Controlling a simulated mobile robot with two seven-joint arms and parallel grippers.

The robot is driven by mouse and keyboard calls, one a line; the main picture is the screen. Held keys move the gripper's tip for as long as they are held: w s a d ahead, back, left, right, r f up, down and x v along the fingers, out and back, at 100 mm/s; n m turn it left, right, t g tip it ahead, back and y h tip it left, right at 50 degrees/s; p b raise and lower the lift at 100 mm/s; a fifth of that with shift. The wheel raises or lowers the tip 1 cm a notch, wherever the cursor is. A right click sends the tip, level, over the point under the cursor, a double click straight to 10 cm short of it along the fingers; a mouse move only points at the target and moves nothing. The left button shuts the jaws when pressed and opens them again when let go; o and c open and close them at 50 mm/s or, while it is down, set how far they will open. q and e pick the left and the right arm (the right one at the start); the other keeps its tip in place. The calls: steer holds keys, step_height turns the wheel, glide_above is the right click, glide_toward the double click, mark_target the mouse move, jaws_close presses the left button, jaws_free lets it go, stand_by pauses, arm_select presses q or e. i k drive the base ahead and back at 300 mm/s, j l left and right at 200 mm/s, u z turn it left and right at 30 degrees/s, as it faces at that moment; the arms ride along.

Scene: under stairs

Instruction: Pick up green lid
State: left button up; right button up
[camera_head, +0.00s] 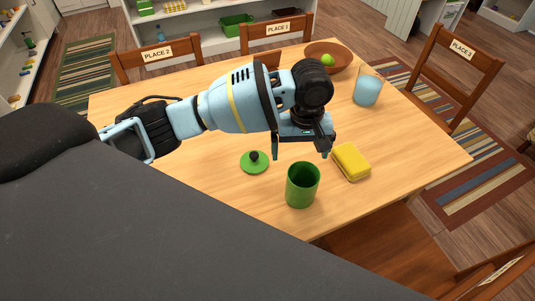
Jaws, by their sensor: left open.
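The green lid (254,162) lies flat on the wooden table, with a dark round knob on top. A green cup (302,185) stands upright with its open top showing, to the right of the lid and nearer to me. My left gripper (299,156) is open and empty, above the table and to the right of the lid. One finger hangs close to the lid's right side in the picture; the other is near the yellow sponge. I cannot tell its exact height. My right gripper is not in view.
A yellow sponge (351,161) lies right of the cup. A blue glass (367,90) and a brown bowl (341,52) with a green fruit (327,60) stand farther back. Chairs surround the table (420,150). The table's left part is clear beneath my arm.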

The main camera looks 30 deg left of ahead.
mark_target(253, 162)
steer(key=u, duration=1)
